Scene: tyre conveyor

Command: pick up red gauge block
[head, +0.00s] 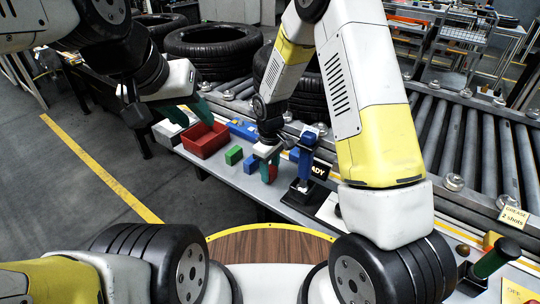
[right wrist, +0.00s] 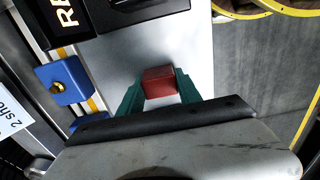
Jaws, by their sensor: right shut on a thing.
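The red gauge block (right wrist: 160,82) sits between the two green fingers of my right gripper (right wrist: 158,95) in the right wrist view. The fingers press on its two sides, so the gripper is shut on it. In the head view my right gripper (head: 269,166) points down at the grey bench, and a little red of the block shows between its fingers. I cannot tell whether the block is clear of the bench. My left gripper (head: 190,113) hangs near the red bin, its green fingers apart and empty.
A red bin (head: 205,141), a green block (head: 234,155) and a blue block (head: 251,164) lie left of my right gripper. A blue-and-black stand (head: 305,165) is close on its right. Tyres (head: 213,48) and a roller conveyor (head: 470,140) lie behind.

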